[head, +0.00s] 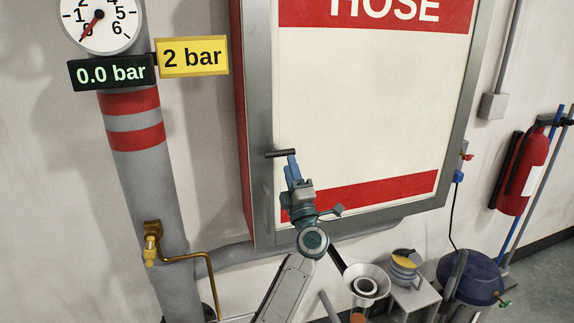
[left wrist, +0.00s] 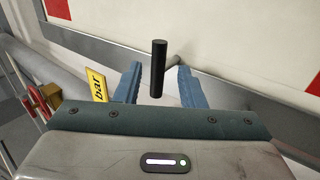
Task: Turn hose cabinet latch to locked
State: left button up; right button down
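The hose cabinet (head: 365,110) is a grey-framed wall cabinet with a white door and red bands. Its latch (head: 281,153) is a short dark bar on the left side of the door frame, lying about level in the head view. In the left wrist view the latch (left wrist: 158,68) is a black bar on a thin grey shaft. My left gripper (head: 291,157) is at the latch, its blue fingers pointing up to it. In the left wrist view the fingers stand apart on both sides of the bar, with gaps visible. My right gripper is not in view.
A grey pipe (head: 140,160) with a gauge (head: 100,22), a "0.0 bar" display (head: 111,72) and a yellow "2 bar" sign (head: 192,56) stands left. A red extinguisher (head: 521,172) hangs right. A small stool (head: 412,296) and a dark blue drum (head: 470,275) stand low right.

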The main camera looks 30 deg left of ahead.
pick_arm(q)
jog(key=b+v, duration=0.2)
jog(key=v, duration=0.3)
jog(key=shift+s+d, duration=0.1)
jog(key=shift+d, duration=0.1)
jog(key=shift+f, duration=0.1)
jog(key=w+d+f+m+t+h+b, duration=0.2)
jog(key=f+m+h, duration=0.6)
jog(key=f, duration=1.2)
jog(key=d+f+m+h+b, duration=0.2)
jog(key=d+f+m+h, duration=0.55)
jog(key=f, duration=1.35)
jog(key=s+a+f+m+g+h, duration=0.1)
jog(key=s+f+m+g, duration=0.2)
jog(key=f, duration=0.6)
jog(key=s+a+f+m+h, duration=0.1)
jog(key=s+a+f+m, duration=0.2)
jog(key=f, duration=0.5)
jog(key=s+f+m+g+b, duration=0.35)
jog(key=s+f+g, duration=0.35)
jog(key=s+f, duration=1.65)
jog(key=s+a+f+m+g, duration=0.1)
jog(key=s+f+g, duration=0.2)
jog(key=s, duration=1.1)
jog(key=s+a+f+m+g+b, duration=0.1)
jog(key=s+f+g, duration=0.3)
jog(key=s+f, duration=0.4)
jog(key=s+m, duration=0.1)
jog(key=s, duration=0.6)
jog(key=shift+f, duration=0.25)
